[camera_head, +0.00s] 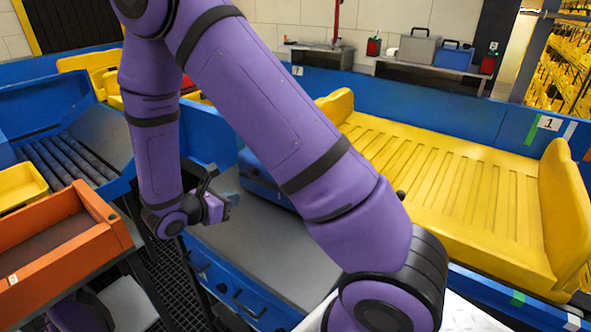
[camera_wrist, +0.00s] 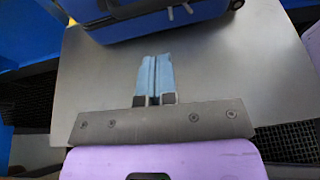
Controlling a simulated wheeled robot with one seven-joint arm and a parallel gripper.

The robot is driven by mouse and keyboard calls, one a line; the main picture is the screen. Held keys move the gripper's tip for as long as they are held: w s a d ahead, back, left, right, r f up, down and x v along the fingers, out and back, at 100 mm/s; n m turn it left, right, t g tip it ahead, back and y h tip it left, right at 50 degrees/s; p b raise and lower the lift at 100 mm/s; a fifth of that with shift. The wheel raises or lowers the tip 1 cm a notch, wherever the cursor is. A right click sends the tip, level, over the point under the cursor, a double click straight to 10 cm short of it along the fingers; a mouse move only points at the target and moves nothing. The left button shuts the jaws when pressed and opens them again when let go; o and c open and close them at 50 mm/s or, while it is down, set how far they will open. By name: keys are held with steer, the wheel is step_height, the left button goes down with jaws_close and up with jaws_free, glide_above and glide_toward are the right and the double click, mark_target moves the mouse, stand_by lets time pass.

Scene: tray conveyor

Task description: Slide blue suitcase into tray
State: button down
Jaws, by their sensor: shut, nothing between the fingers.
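The blue suitcase (camera_head: 258,178) lies on a grey metal surface (camera_head: 270,252), partly hidden behind my purple arm in the head view. In the wrist view the suitcase (camera_wrist: 165,22) is at the top edge, with its handle side toward me. My gripper (camera_wrist: 155,60) is shut and empty over the grey surface, its light blue fingertips pointing at the suitcase with a small gap between. In the head view my gripper (camera_head: 232,199) is left of the suitcase. The yellow tray (camera_head: 455,190) sits to the right, beyond the suitcase, with raised ends and a ribbed floor that looks empty.
An orange bin (camera_head: 65,240) and a roller conveyor (camera_head: 65,160) are at the left. Blue side walls (camera_head: 430,108) run behind the tray. Another blue case (camera_head: 455,56) and a grey case (camera_head: 418,48) stand on a back shelf.

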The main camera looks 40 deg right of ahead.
steer(key=shift+d+r+x, duration=0.45)
steer(key=shift+r+x, duration=0.85)
steer(key=shift+x, duration=5.7)
steer(key=shift+d+r+x, duration=0.5)
steer(key=shift+r+x, duration=0.75)
steer(key=shift+x, duration=5.75)
steer(key=shift+s+a+r, duration=0.15)
steer(key=shift+a+r, duration=1.1)
steer(key=shift+a, duration=0.25)
steer(key=shift+s+a+r, duration=0.2)
steer(key=shift+a+r, duration=1.05)
steer(key=shift+a, duration=0.25)
steer(key=shift+s+r, duration=0.1)
steer(key=shift+r, duration=0.2)
steer(key=s+a+r+m+g+y, duration=0.25)
steer(key=s+r+m, duration=0.4)
steer(key=r, duration=0.35)
steer(key=s+a+r+m+t+y, duration=0.6)
steer(key=s+a+r+m+y, duration=0.5)
steer(key=s+a+r, duration=0.7)
steer(key=shift+s+a+m, duration=0.6)
steer(key=shift+s+m, duration=0.45)
